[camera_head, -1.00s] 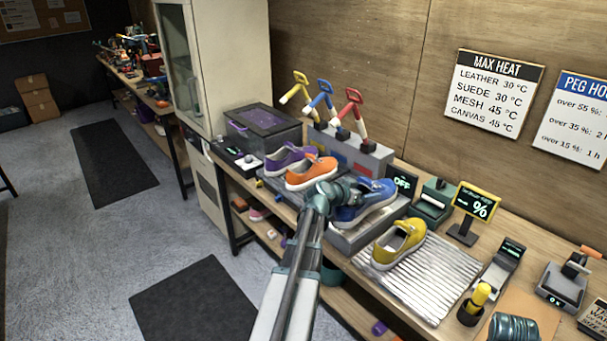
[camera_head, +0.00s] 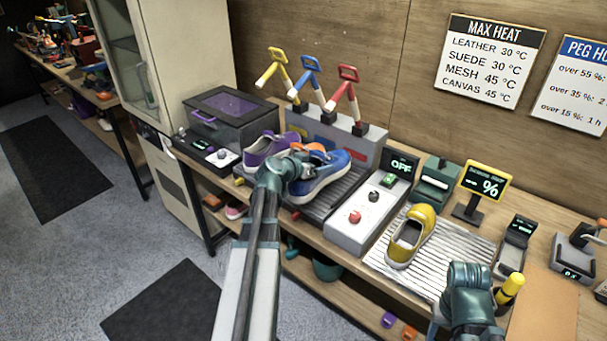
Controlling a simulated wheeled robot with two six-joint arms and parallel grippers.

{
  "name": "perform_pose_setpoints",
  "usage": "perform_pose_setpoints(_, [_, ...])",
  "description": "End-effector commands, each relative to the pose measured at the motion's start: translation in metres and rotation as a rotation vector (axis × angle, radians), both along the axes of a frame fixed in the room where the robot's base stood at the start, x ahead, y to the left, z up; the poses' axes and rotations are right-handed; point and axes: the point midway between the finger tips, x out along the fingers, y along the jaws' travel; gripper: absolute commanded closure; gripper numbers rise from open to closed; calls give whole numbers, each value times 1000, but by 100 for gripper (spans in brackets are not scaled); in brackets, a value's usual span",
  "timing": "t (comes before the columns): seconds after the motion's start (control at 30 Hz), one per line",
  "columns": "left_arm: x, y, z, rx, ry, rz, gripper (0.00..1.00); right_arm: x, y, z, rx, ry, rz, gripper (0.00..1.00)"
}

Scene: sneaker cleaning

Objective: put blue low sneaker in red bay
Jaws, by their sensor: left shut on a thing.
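The blue low sneaker (camera_head: 332,183) has a white sole and is partly covered by my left gripper (camera_head: 301,172). My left gripper is shut on it, over the dark ribbed bed (camera_head: 318,216) left of the grey control box (camera_head: 362,218). I cannot tell whether the sole touches the bed. Behind stands a grey lever unit (camera_head: 365,152) with yellow, blue and red levers; the red lever (camera_head: 347,90) is rightmost. The space below the red lever is partly hidden by the sneaker, so no red bay shows clearly. My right gripper (camera_head: 470,293) is low at the right; its fingers are unclear.
A purple sneaker (camera_head: 262,152) and a mostly hidden orange sneaker (camera_head: 312,147) are just left of and behind the blue one. A yellow sneaker (camera_head: 410,238) stands on a ribbed silver mat (camera_head: 446,250). A purple-lidded box (camera_head: 232,118) is at the left.

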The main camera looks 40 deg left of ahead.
Motion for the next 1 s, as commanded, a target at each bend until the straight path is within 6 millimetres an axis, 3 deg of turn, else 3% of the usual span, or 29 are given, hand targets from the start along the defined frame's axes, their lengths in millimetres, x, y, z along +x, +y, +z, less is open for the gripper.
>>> perform_pose_setpoints(0.03, [-20, -2, -4, -1, -1, 5, 88, 0, 0, -4, 0, 0, 0, 50])
perform_pose_setpoints(0.1, [-40, -3, -7, -1, -1, 5, 88, 0, 0, -7, 0, 0, 0, 50])
perform_pose_setpoints(0.2, [-60, -4, -9, 0, -2, 3, 88, 0, 0, -9, 0, 0, 0, 50])
perform_pose_setpoints(0.27, [-63, -3, -9, -1, -3, 1, 88, 0, 0, -9, 0, 0, 0, 50])
perform_pose_setpoints(0.47, [-54, -2, -10, 0, -3, 0, 88, 0, 0, -10, 0, 0, 0, 50])
perform_pose_setpoints(1.0, [-5, -6, -22, 0, -2, 0, 88, 0, 0, -23, 0, 0, 0, 50])
